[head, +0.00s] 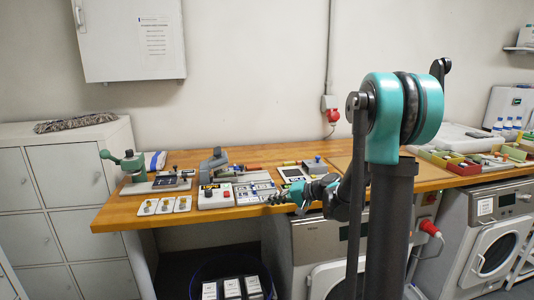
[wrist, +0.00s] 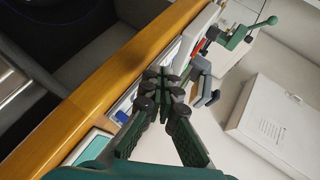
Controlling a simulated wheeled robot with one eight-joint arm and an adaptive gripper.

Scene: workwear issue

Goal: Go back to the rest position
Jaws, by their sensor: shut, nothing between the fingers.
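My gripper (head: 276,198) shows in the head view at the front of the wooden workbench (head: 250,155), just above or beside its front edge. In the wrist view my gripper (wrist: 160,75) has its dark green fingers drawn together, shut and empty. My arm folds down from a tall dark column with a teal joint at the right of the head view. A grey and white control box with a red button (head: 226,194) stands just left of my gripper. I cannot tell whether the fingers touch anything.
Coloured bins (head: 465,166) are at the right. Washing machines (head: 490,235) stand below. Grey lockers (head: 62,200) are at the left, and a round dark bin (head: 232,268) sits under the bench.

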